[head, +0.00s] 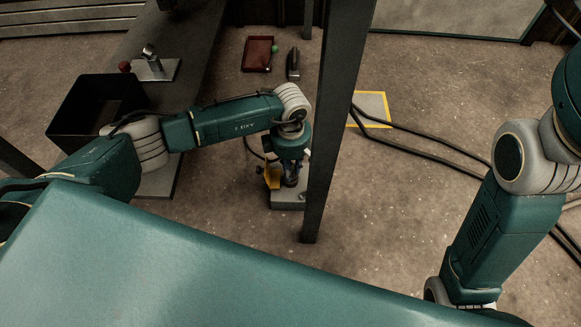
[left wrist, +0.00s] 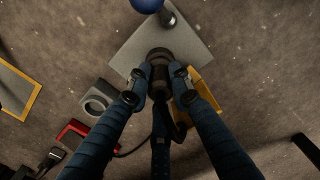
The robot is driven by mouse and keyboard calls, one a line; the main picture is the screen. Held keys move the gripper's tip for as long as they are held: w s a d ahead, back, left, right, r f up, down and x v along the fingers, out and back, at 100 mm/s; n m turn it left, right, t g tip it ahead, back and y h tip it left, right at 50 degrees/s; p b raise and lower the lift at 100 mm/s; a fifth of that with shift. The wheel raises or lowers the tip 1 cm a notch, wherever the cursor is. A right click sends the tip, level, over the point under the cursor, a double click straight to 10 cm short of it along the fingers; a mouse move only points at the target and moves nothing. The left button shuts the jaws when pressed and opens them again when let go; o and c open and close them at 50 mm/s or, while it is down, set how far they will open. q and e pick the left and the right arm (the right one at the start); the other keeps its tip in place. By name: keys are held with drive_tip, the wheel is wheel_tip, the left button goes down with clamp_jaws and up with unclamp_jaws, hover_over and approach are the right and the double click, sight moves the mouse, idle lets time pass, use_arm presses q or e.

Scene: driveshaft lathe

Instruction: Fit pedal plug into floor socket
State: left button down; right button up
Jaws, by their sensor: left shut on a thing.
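My left gripper (head: 291,178) points down beside the dark post, low over a grey base (head: 288,199). In the left wrist view its fingers (left wrist: 163,82) are shut on a dark round plug (left wrist: 160,56). A dark cable hangs from the plug side. The plug is over a grey plate (left wrist: 178,50) bearing a short cylinder and a blue ball. A yellow part (head: 272,176), perhaps the pedal, is beside the gripper; yellow also shows in the wrist view (left wrist: 208,84). My right gripper is out of view.
The dark post (head: 340,100) stands close right of my left gripper. A black bin (head: 95,105), a red tray (head: 258,55) and a yellow-edged plate (head: 373,107) are around. A grey holed block (left wrist: 98,97) is near the plug. Cables cross the right floor.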

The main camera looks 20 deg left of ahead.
use_arm(q)
drive_tip(key=shift+f, duration=0.4)
drive_tip(key=c, duration=1.5)
unclamp_jaws()
wheel_tip(320, 180, up, 12)
drive_tip(key=shift+r, duration=0.1)
